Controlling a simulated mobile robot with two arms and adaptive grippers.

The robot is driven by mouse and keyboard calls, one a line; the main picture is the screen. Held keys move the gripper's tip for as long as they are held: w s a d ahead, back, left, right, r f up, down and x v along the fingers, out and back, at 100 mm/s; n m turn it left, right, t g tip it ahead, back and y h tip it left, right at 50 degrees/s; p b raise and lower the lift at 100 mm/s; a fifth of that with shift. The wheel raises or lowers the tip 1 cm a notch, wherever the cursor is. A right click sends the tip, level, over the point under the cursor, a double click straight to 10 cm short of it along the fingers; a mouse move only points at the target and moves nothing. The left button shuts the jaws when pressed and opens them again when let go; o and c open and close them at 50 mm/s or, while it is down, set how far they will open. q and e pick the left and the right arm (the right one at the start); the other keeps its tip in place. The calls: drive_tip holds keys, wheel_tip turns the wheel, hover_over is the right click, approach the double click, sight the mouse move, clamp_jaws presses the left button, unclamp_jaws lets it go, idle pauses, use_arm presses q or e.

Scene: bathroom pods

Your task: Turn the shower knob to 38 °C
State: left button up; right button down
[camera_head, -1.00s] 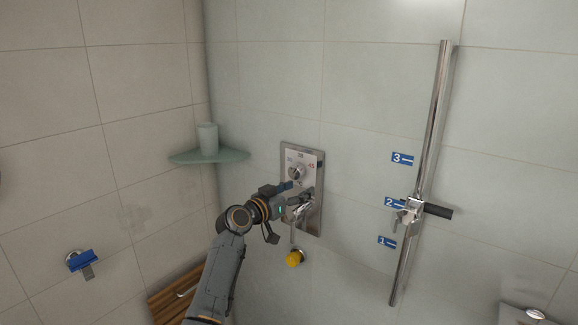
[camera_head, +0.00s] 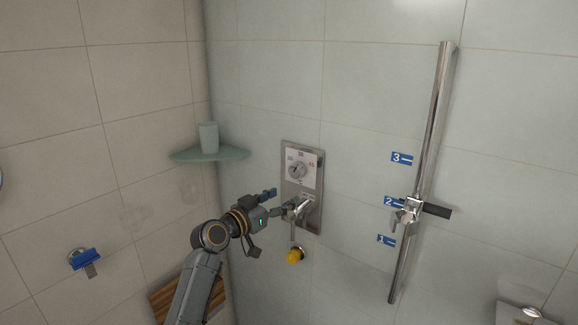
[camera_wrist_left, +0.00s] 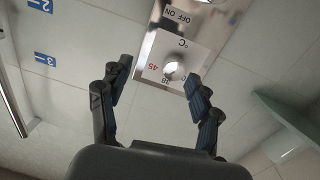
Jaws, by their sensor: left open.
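The shower knob (camera_head: 297,170) is a round metal dial on a white scale plate, high on a steel wall panel (camera_head: 313,215). A lever handle (camera_head: 300,208) sits below it. My left gripper (camera_head: 274,201) is open and empty, to the lower left of the knob and apart from it. Which mark the knob points to is too small to tell. My right gripper is not in view.
A corner shelf (camera_head: 180,156) with a cup (camera_head: 208,137) is at the left. A yellow-capped fitting (camera_head: 295,256) is below the panel. A vertical rail (camera_head: 432,150) with a holder (camera_head: 408,210) stands at the right.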

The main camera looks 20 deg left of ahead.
use_arm(q)
drive_tip(key=v, duration=0.4)
idle(0.3)
idle(0.4)
drive_tip(key=shift+s, duration=0.1)
drive_tip(key=v, duration=1.2)
drive_tip(key=shift+r, duration=0.1)
